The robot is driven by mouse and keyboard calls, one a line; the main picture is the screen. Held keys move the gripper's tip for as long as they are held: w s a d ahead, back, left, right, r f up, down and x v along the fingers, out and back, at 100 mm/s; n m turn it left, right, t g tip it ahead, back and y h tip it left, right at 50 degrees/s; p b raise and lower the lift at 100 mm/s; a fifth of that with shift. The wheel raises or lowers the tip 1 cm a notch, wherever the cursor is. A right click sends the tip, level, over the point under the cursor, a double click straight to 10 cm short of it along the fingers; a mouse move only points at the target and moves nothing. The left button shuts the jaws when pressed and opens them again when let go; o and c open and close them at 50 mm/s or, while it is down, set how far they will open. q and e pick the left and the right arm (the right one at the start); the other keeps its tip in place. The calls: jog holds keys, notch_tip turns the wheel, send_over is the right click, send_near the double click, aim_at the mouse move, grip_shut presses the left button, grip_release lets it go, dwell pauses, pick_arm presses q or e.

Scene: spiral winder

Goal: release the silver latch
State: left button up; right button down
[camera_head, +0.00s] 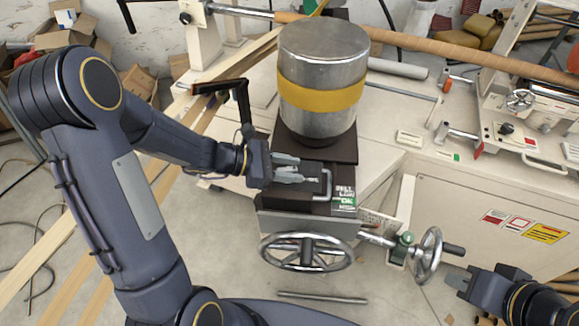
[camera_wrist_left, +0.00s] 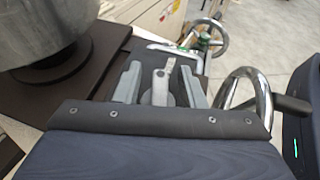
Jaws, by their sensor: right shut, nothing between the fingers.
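The silver latch (camera_wrist_left: 161,82), a small lever on a round base, lies between the fingers of my left gripper (camera_wrist_left: 159,82) in the left wrist view. In the head view only its tip (camera_head: 313,179) shows beside the lower finger. My left gripper (camera_head: 302,170) is open, low over the dark block in front of the metal cylinder. A gap shows between the latch and each finger. The latch's base is partly hidden by my gripper's body. My right gripper (camera_head: 458,280) is shut and empty at the lower right, away from the latch.
A bent silver handle (camera_head: 326,186) stands just past the left fingertips. The big metal cylinder (camera_head: 322,60) with a yellow band rises behind. A large handwheel (camera_head: 306,251) and a smaller one (camera_head: 428,256) are in front. A black crank arm (camera_head: 222,87) stands left of the cylinder.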

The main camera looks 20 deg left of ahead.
pick_arm(q)
grip_shut()
jog(key=shift+r+m+g+h+p, duration=0.15)
jog(key=shift+m+g+h+p, duration=0.15)
jog(key=shift+m+g+p, duration=0.1)
jog(key=shift+m+g+h+p, duration=0.3)
jog(key=shift+m+g, duration=0.8)
jog(key=shift+g, duration=0.1)
grip_release()
jog(key=b+v, duration=0.1)
jog(key=v, duration=0.6)
jog(key=shift+s+a, duration=0.15)
jog(key=shift+a, duration=0.2)
